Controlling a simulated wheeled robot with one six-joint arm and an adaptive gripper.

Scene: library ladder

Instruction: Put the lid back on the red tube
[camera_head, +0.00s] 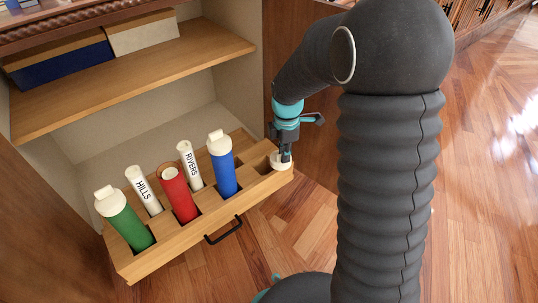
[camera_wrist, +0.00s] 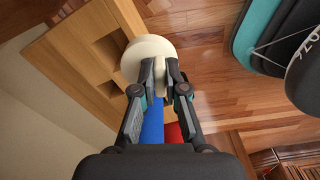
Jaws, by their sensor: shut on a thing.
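The red tube (camera_head: 178,194) stands in the middle of the wooden rack drawer, with no lid on its open top and a rolled sheet inside. My gripper (camera_head: 284,155) is over the right end of the drawer, shut on a cream-white lid (camera_head: 281,163). The wrist view shows the round lid (camera_wrist: 139,58) gripped by its upright tab between the fingertips (camera_wrist: 160,78). The lid is away from the red tube, to its right past the blue tube. I cannot tell whether it touches the drawer. A bit of red tube (camera_wrist: 173,133) shows behind the fingers.
The blue tube (camera_head: 222,170) and green tube (camera_head: 128,222) wear white lids. Rolls marked RIVERS (camera_head: 190,165) and HILLS (camera_head: 144,190) stand behind. The drawer (camera_head: 190,237) has empty slots at right and a black handle (camera_head: 224,231). A shelf (camera_head: 130,85) overhangs behind.

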